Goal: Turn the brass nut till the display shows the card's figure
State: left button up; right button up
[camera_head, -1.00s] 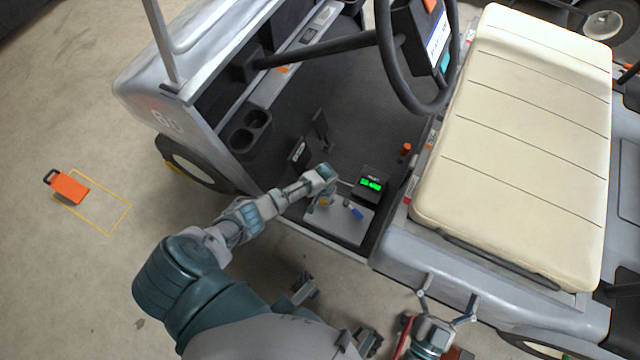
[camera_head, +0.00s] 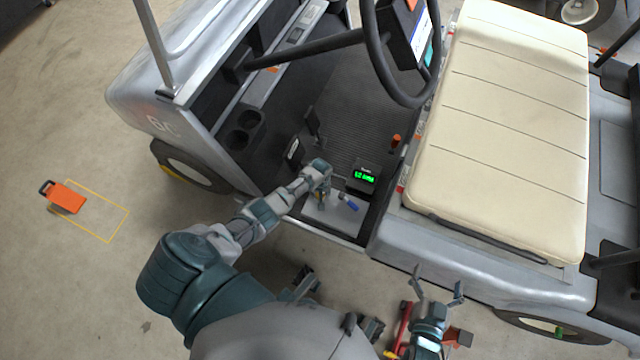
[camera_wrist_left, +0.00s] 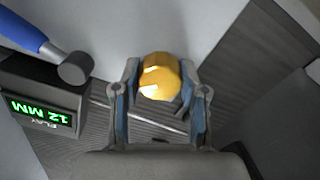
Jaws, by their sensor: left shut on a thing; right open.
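The brass nut (camera_wrist_left: 160,76) sits between the two fingers of my left gripper (camera_wrist_left: 160,98) in the left wrist view, and the gripper is shut on it. In the head view my left gripper (camera_head: 320,200) is low over the pale plate on the cart floor. The display (camera_head: 364,178) is a dark box just right of it with green characters. In the left wrist view the display (camera_wrist_left: 42,112) is upside down and seems to read 12 MM, under the label PLAY. My right gripper (camera_head: 438,281) is open and empty outside the cart. I cannot make out the card's figure.
A blue-handled tool (camera_head: 348,205) lies beside the nut; its blue handle (camera_wrist_left: 24,30) also shows in the wrist view. The steering wheel (camera_head: 432,88) and cream seat (camera_head: 510,135) flank the footwell. An orange object (camera_head: 66,197) stands on the open floor at left.

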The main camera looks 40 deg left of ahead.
pick_arm(q)
jog(key=shift+w+r, duration=0.15)
jog(key=shift+w, duration=0.05)
jog(key=o, duration=1.1)
jog(key=shift+o, duration=0.2)
jog(key=shift+s, duration=0.1)
notch_tip(320, 180, up, 12)
jog(key=shift+f, duration=0.2)
